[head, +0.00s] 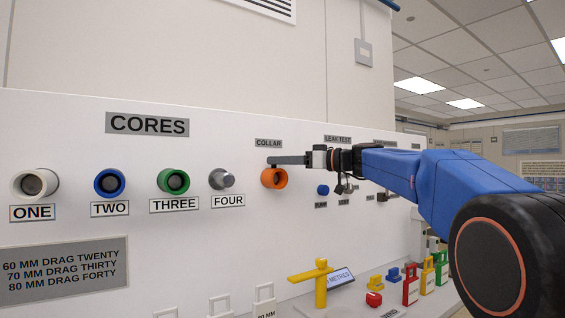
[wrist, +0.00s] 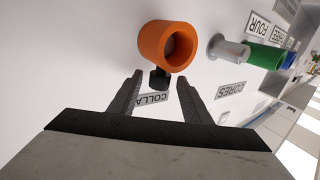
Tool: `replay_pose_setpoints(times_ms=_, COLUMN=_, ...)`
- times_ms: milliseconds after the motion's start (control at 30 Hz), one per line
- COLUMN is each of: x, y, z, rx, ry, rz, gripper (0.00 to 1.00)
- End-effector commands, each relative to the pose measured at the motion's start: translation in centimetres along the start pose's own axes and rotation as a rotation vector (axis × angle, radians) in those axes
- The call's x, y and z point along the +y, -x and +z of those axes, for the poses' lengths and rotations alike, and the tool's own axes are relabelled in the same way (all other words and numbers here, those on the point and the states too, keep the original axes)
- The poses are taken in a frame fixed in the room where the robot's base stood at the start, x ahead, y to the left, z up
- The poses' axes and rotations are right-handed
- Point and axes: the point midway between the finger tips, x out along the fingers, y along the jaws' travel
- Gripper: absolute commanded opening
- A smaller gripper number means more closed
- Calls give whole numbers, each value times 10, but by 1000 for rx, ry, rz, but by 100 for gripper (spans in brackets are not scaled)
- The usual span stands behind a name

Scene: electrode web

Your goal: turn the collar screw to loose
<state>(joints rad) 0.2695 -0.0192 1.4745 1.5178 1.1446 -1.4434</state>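The orange collar (head: 274,179) sticks out of the white panel under the COLLAR label (head: 268,143). In the wrist view the collar (wrist: 150,42) is an open-ended orange cylinder, and a dark collar screw (wrist: 160,80) stands out from its side. My gripper (wrist: 158,82) is open, with its fingertips on either side of the screw and a visible gap at each side. In the head view my gripper (head: 273,160) reaches in from the right at the collar's top edge. The screw cannot be made out there, and its turn marking is not visible.
White, blue, green and grey cores (head: 222,179) project from the panel to the left. A blue knob (head: 323,190) is to the right. Below, a yellow T-shaped handle (head: 320,282) and red, yellow and green pieces (head: 411,286) stand on a ledge. The panel around the collar is mostly clear.

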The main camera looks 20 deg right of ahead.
Motion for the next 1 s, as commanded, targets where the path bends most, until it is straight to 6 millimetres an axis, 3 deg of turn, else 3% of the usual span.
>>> replay_pose_setpoints(times_ms=33, x=0, y=0, z=0, rx=0, ry=0, rz=0, gripper=32)
replay_pose_setpoints(times_ms=167, x=0, y=0, z=0, rx=0, ry=0, rz=0, gripper=3)
replay_pose_setpoints(times_ms=567, x=4, y=0, z=1, rx=0, ry=-1, rz=-62, gripper=3)
replay_pose_setpoints(times_ms=1000, x=14, y=-3, z=1, rx=0, ry=0, rz=-375, gripper=3)
